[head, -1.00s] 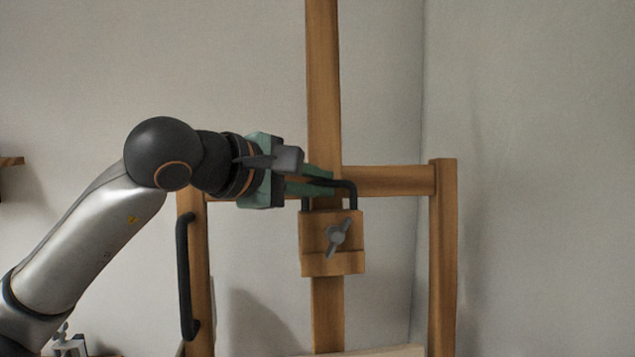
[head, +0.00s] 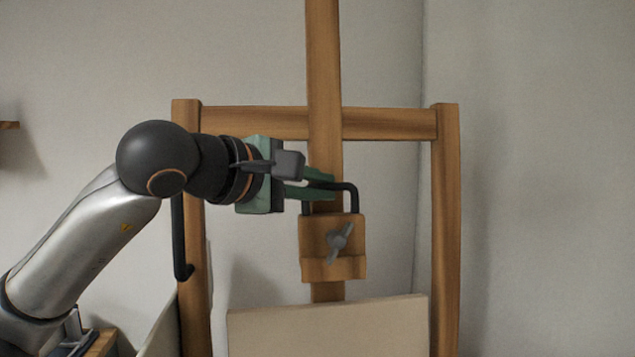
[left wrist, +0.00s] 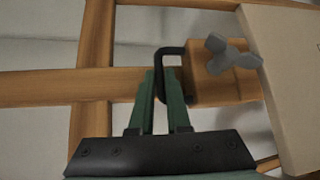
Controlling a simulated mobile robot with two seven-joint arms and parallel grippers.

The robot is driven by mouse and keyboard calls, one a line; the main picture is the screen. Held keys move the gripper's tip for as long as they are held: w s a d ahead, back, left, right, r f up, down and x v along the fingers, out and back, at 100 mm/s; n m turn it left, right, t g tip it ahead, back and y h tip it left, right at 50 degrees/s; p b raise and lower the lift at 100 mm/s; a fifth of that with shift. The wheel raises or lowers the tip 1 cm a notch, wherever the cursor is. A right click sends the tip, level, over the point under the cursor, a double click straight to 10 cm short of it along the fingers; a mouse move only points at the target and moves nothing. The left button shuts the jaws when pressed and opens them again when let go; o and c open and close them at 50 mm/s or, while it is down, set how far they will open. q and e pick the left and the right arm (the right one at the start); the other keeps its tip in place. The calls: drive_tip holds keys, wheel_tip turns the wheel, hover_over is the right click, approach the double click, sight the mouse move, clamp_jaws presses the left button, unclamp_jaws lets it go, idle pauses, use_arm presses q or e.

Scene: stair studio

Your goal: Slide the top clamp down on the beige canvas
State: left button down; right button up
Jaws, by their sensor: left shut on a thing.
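The top clamp (head: 318,232) is a wooden block on the easel's central mast (head: 323,70), with a grey wing knob (head: 338,241) and a black bar handle on top (head: 352,192). My left gripper (head: 325,184) comes in from the left and is shut on the black handle. The left wrist view shows its green fingers (left wrist: 162,95) on either side of the handle, with the clamp block (left wrist: 212,88) beyond. The beige canvas (head: 325,328) stands below the clamp, with a small gap of mast showing between its top edge and the clamp. My right gripper is not in view.
The easel's wooden frame has a crossbar (head: 390,123) behind the mast and a right upright (head: 445,220). A black side handle (head: 180,240) is on the left upright. A shelf edge (head: 8,125) shows at far left. The wall behind is bare.

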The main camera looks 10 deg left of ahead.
sight(317, 227)
use_arm(q)
drive_tip(key=f+b, duration=0.2)
drive_tip(key=f, duration=0.1)
drive_tip(key=f+b, duration=0.1)
drive_tip(key=f, duration=0.1)
drive_tip(key=shift+s+d, duration=0.15)
drive_tip(key=shift+s, duration=0.15)
drive_tip(key=shift+f+b, duration=0.35)
drive_tip(key=shift+b, duration=0.15)
drive_tip(key=shift+s, duration=0.1)
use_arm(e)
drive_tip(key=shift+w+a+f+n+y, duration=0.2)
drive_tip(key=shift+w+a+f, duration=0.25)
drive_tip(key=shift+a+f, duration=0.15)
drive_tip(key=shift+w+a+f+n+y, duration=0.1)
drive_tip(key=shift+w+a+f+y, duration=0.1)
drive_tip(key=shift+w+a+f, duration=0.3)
use_arm(q)
drive_tip(key=shift+r, duration=0.1)
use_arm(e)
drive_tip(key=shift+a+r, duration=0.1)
use_arm(q)
drive_tip(key=c, duration=0.9)
unclamp_jaws()
